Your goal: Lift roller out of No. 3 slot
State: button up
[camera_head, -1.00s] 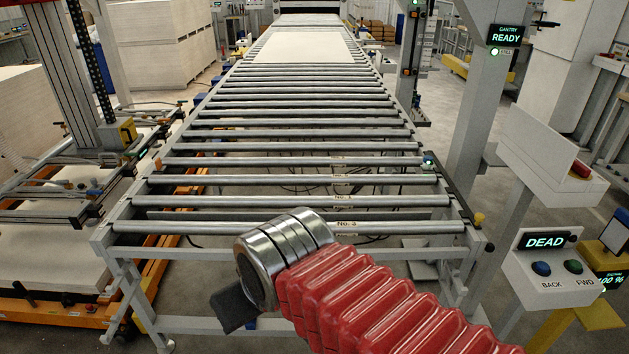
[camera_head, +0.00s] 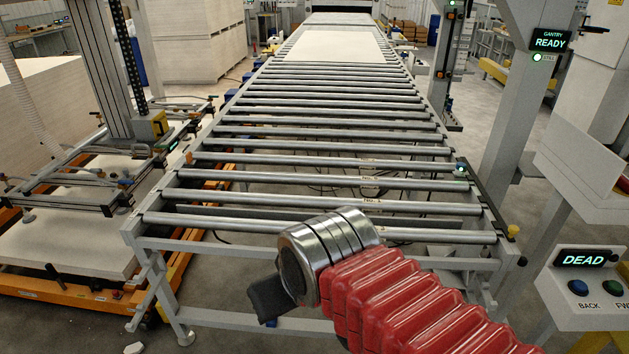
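The roller conveyor (camera_head: 135,232) runs away from me with grey metal rollers across its frame. Its nearest roller (camera_head: 215,223) lies across the front end, and my arm covers part of it. A small label (camera_head: 372,200) shows on a crossbar near the front rollers; its number is too small to read surely. My gripper (camera_head: 268,298) shows only as a dark piece beyond the steel ring at the end of my red-sleeved arm, in front of the conveyor's near end. Its fingers are mostly hidden, and I see no roller in it.
A control box (camera_head: 590,285) reading DEAD, with BACK and FWD buttons, stands at the right. A gantry post (camera_head: 515,110) with a READY sign rises beside the conveyor. An orange-framed lift (camera_head: 60,300) stands left. A pale board (camera_head: 335,46) lies farther up the rollers.

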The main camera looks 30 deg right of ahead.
aim_at(313, 180)
jog(key=i, duration=0.95)
jog(key=z, duration=0.05)
